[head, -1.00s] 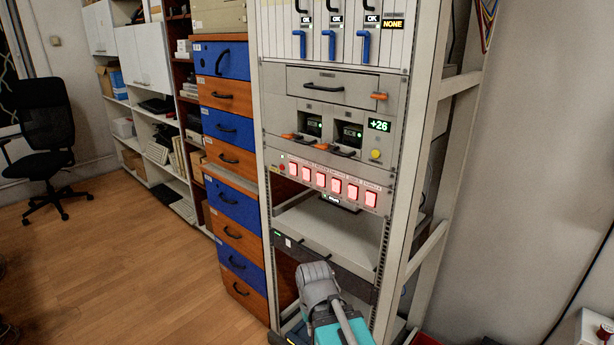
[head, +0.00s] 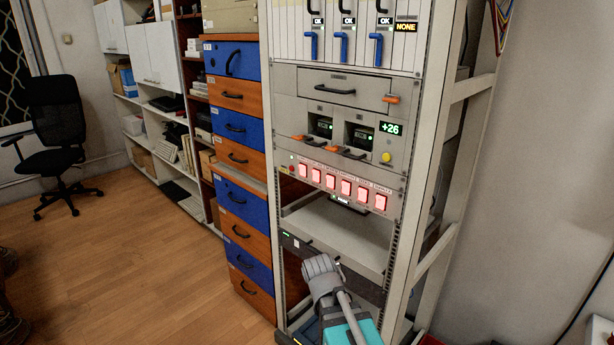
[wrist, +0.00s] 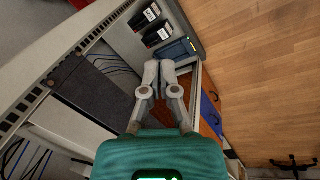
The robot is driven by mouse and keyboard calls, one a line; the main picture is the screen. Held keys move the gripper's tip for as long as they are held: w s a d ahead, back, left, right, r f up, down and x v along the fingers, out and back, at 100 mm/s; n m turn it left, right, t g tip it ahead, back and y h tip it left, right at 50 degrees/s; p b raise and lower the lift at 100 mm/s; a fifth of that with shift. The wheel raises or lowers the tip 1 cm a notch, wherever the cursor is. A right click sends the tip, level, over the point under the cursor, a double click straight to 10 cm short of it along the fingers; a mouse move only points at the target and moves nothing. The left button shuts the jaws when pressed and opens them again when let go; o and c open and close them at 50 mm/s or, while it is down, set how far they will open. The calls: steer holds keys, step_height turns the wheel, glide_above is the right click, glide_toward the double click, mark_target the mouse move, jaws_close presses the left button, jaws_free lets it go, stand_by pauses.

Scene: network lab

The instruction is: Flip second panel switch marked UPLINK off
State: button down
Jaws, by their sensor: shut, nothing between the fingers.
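The switch panel (head: 350,192) is a grey strip across the middle of the rack with a row of several red-lit rocker switches. The second switch from the left (head: 317,176) glows red like the others. The labels above the row are too small to read, so I cannot tell which is UPLINK. In the wrist view my gripper (wrist: 159,68) is shut and empty, and no switch shows there.
Above the panel are two bays with orange-tipped handles, a +26 display (head: 390,128) and a yellow button (head: 386,157). An open shelf (head: 340,232) lies below it. Blue and orange drawers (head: 240,165) stand close on the left.

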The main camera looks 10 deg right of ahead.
mark_target(315, 174)
steer(key=w+r+n+t+h+p, duration=0.2)
steer(key=w+r+h, duration=0.3)
steer(key=w+r, duration=0.15)
steer(key=w+a+r+n+t+h+p, duration=0.2)
steer(key=w+a+r+t+h, duration=0.2)
steer(key=r, duration=0.6)
steer(key=w+a+r+n+t+h+p, duration=0.2)
steer(key=w+a+r+t+h, duration=0.2)
steer(key=w+a+r, duration=0.4)
step_height(315, 174, up, 3)
steer(key=shift+a+f+n+t, duration=0.2)
steer(key=shift+a+n+t, duration=0.1)
steer(key=shift+t, duration=0.2)
steer(key=shift+d, duration=0.1)
steer(key=p+x, duration=0.2)
steer(key=x, duration=1.1)
steer(key=shift+w+d+r, duration=0.1)
steer(key=shift+w+d, duration=0.1)
steer(key=shift+d, duration=0.15)
steer(key=shift+d, duration=0.1)
